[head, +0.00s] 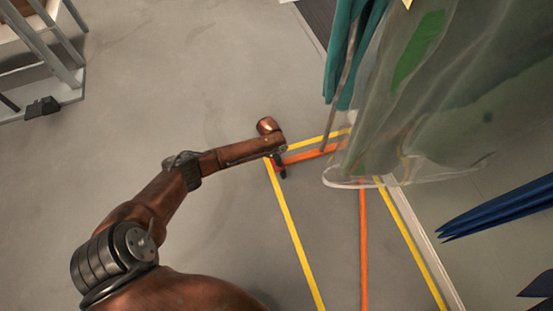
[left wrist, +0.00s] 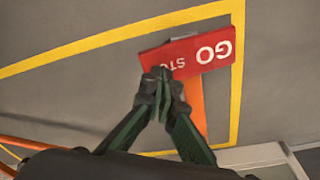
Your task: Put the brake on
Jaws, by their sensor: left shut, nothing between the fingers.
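The brake pedal (left wrist: 187,53) is a red plate with white lettering, on the end of an orange bar (left wrist: 196,105) near the floor. "GO" reads at its right end; the left word, starting "STO", is partly covered by my fingers. My left gripper (left wrist: 160,73) is shut and empty, its fingertips over the "STO" end. I cannot tell whether they touch the plate. In the head view my left gripper (head: 281,172) shows small and dark at the rail's near corner; a little red shows beside it. The right gripper is not in view.
The rail's orange base (head: 363,240) stands inside yellow floor tape (head: 295,240). A clear garment bag (head: 430,90) and a teal garment (head: 347,50) hang at upper right. Blue cloth (head: 500,208) is at right. A grey-framed rack (head: 45,50) stands at upper left. Floor on the left is clear.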

